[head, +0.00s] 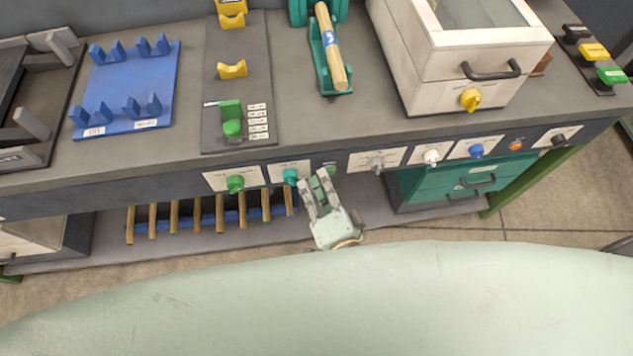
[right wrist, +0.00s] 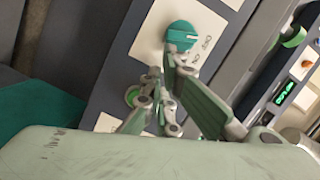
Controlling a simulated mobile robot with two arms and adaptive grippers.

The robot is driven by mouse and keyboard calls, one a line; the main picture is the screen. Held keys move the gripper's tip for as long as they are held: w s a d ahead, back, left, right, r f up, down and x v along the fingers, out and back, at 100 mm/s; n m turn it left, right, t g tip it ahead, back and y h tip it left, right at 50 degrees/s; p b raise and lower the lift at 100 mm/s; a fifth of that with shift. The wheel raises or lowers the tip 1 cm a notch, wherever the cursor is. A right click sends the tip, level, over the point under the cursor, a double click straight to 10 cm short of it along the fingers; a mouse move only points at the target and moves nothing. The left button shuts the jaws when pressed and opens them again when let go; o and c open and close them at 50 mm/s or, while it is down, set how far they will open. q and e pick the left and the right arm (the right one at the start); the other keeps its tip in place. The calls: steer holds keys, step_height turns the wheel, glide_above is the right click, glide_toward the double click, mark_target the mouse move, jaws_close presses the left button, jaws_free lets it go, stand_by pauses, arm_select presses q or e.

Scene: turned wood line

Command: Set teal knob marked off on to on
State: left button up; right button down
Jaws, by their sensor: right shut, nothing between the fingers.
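The teal knob (head: 290,176) sits on a white label plate on the bench's front panel. My right gripper (head: 313,178) is just right of the knob in the head view, shut and empty. In the right wrist view its fingertips (right wrist: 166,68) are close to the knob's edge; I cannot tell whether they touch it. My left gripper is not in view.
A green knob (head: 235,184) is left of the teal one. A grey knob (head: 376,163), a white knob (head: 431,157) and a blue knob (head: 476,151) are to the right. A teal drawer unit (head: 410,187) and a row of wooden rods (head: 197,215) are below.

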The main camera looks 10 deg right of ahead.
steer(key=shift+a+f+m+b, duration=0.2)
steer(key=shift+f+m+b, duration=0.1)
steer(key=shift+b, duration=0.2)
steer(key=shift+a+f+m+b, duration=0.2)
steer(key=shift+f+m+b, duration=0.25)
steer(key=shift+b, duration=0.45)
steer(key=m+b, duration=0.1)
steer(key=b, duration=0.1)
steer(key=f+m+b, duration=0.1)
steer(key=m+b, duration=0.1)
steer(key=m+t+b, duration=0.1)
steer(key=shift+a+f+y+b, duration=0.3)
steer(key=shift+a+f+b, duration=0.05)
steer(key=shift+b, duration=0.05)
steer(key=shift+a+m, duration=0.15)
steer(key=shift+m, duration=0.1)
steer(key=shift+s+a+f, duration=0.1)
steer(key=shift+a+f, duration=0.2)
steer(key=v, duration=0.8)
steer(key=shift+d, duration=0.3)
